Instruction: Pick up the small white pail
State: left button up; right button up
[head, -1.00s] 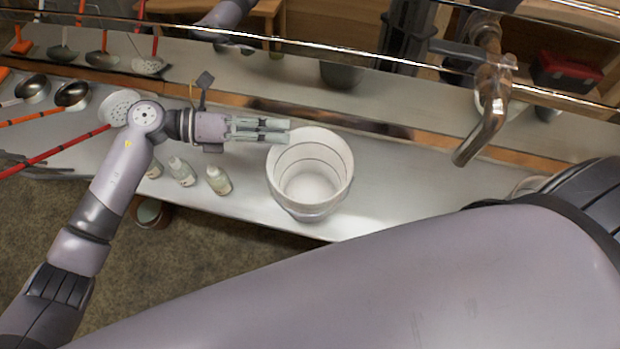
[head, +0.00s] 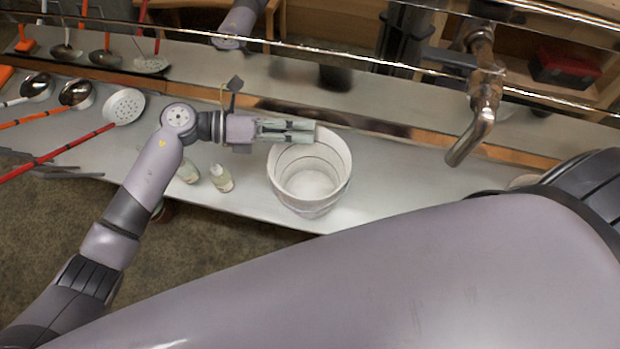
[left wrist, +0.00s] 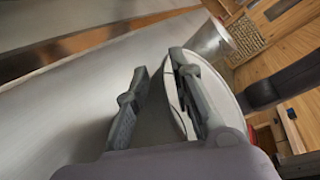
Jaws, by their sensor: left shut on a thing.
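The small white pail (head: 313,195) stands upright and open on the metal counter in the middle of the head view. It looks empty inside. My left gripper (head: 302,132) reaches in from the left at the pail's far rim, and its fingers lie over that rim. In the left wrist view the left gripper (left wrist: 158,64) has its fingers on either side of the wall of the white pail (left wrist: 226,88), shut on it. The exact contact is partly hidden by the fingers. My right gripper is not in view.
Small bottles (head: 222,178) stand left of the pail. A perforated ladle (head: 124,106) and other ladles lie farther left. A metal tap (head: 472,135) hangs to the right, and a shiny rail crosses above the counter. My large arm link fills the foreground.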

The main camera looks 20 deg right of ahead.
pick_arm(q)
jog(key=shift+f, duration=0.15)
grip_shut()
jog(key=shift+f, duration=0.1)
jog(key=shift+r, duration=0.2)
dwell(0.4)
jog(key=shift+w, duration=0.1)
